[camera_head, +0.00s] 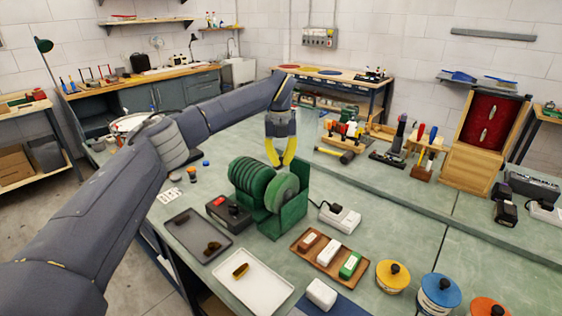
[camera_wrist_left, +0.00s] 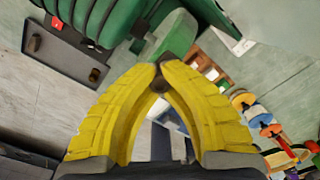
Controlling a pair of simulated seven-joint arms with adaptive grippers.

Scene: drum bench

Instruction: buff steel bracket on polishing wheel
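The green polishing machine (camera_head: 283,213) stands on the bench, with its round wheel (camera_head: 285,191) at the front; the wheel also shows in the left wrist view (camera_wrist_left: 168,36). My left gripper (camera_head: 281,165) is just behind the wheel in the head view, fingers pointing down. In the left wrist view its yellow fingers (camera_wrist_left: 163,70) close on a small dark piece, which looks like the steel bracket (camera_wrist_left: 177,62). The piece appears close to the wheel; contact cannot be told. A dark tray (camera_head: 188,223) holds a brownish piece (camera_head: 213,248). My right gripper is not in view.
A white tray (camera_head: 266,290) with a brass-coloured piece (camera_head: 240,270) lies at the front. A black switch box (camera_head: 229,213) stands left of the machine. A wooden tray of coloured bars (camera_head: 328,256) and a power strip (camera_head: 339,217) lie right. Lidded tubs (camera_head: 392,277) stand at front right.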

